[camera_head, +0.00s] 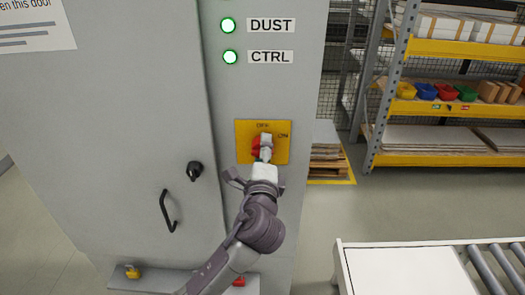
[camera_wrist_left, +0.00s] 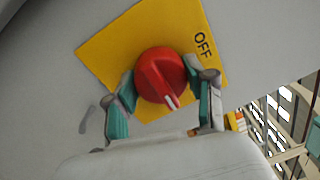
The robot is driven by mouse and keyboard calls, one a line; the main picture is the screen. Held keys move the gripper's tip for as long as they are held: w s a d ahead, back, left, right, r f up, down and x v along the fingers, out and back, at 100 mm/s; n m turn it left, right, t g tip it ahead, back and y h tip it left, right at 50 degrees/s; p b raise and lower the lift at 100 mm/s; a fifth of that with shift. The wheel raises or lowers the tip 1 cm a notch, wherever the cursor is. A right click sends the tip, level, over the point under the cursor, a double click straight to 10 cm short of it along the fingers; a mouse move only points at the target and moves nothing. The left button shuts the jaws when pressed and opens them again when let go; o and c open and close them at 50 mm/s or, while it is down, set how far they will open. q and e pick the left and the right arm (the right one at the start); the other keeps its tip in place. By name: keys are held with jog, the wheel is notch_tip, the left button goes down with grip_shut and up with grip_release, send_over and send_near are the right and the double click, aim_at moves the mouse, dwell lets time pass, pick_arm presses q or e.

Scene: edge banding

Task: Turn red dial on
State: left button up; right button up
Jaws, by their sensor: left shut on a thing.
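The red dial (camera_head: 256,146) sits on a yellow plate (camera_head: 243,130) on the grey cabinet front, mostly hidden by my gripper in the head view. The plate reads OFF at the top and ON at the right. In the left wrist view the red dial (camera_wrist_left: 160,75) shows clearly, its white mark pointing down and right, well away from the OFF label (camera_wrist_left: 203,45). The ON label does not show there. My left gripper (camera_head: 264,152) is shut on the dial, with one finger on each side. My right gripper is not in view.
A black door handle (camera_head: 167,211) and a black knob (camera_head: 194,171) are to the left. A white-topped roller conveyor (camera_head: 405,272) stands at lower right. Storage shelves (camera_head: 440,105) are behind.

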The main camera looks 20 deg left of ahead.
pick_arm(q)
jog(key=o, duration=1.2)
jog(key=shift+c, duration=0.2)
jog(key=v, duration=1.2)
jog(key=shift+f, duration=0.1)
